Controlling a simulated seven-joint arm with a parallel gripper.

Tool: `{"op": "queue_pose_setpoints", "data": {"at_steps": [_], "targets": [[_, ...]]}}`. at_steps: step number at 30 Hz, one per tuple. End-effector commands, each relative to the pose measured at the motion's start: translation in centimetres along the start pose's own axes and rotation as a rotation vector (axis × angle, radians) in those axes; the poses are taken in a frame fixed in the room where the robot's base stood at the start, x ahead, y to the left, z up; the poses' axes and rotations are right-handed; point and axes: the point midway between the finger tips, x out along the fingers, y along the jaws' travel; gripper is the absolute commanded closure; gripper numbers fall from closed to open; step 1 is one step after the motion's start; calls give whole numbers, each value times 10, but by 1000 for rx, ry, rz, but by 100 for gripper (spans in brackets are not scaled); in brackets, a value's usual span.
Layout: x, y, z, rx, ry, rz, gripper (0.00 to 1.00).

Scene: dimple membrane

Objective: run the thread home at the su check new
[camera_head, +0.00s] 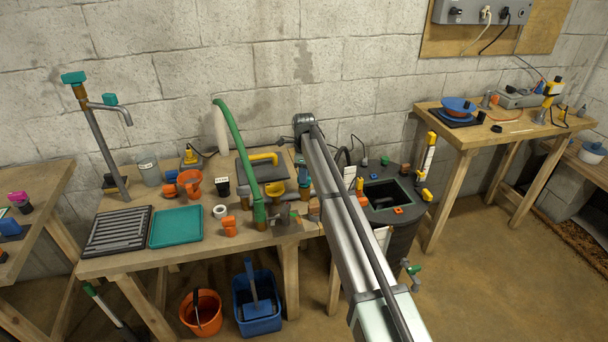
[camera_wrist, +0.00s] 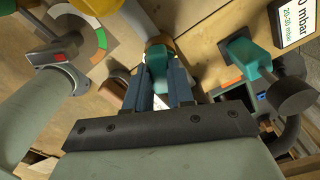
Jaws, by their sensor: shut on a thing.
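In the wrist view my gripper (camera_wrist: 160,82) is shut on a small teal part (camera_wrist: 158,62), its two blue-grey fingers on either side of it. The part's far end is against an orange-brown, round piece (camera_wrist: 160,42) on the wooden bench; whether it is threaded in or only touching, I cannot tell. A white sliver shows between the fingers below the part. I cannot pick out with certainty which fitting is the su check.
A teal-handled valve (camera_wrist: 242,62) with a dark round knob stands close right of my fingers. In the head view a green hose (camera_head: 240,150) arches beside my arm, and a dark round tank (camera_head: 398,215) stands right.

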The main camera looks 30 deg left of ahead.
Motion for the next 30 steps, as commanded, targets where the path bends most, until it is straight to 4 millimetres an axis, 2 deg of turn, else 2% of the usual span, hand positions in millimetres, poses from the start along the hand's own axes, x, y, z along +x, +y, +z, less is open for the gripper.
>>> {"op": "queue_pose_setpoints", "data": {"at_steps": [8,21,30], "targets": [[0,0,0,29,0,-1,100],[0,-1,0,414,-1,-1,100],[0,-1,0,449,-1,-1,100]]}}
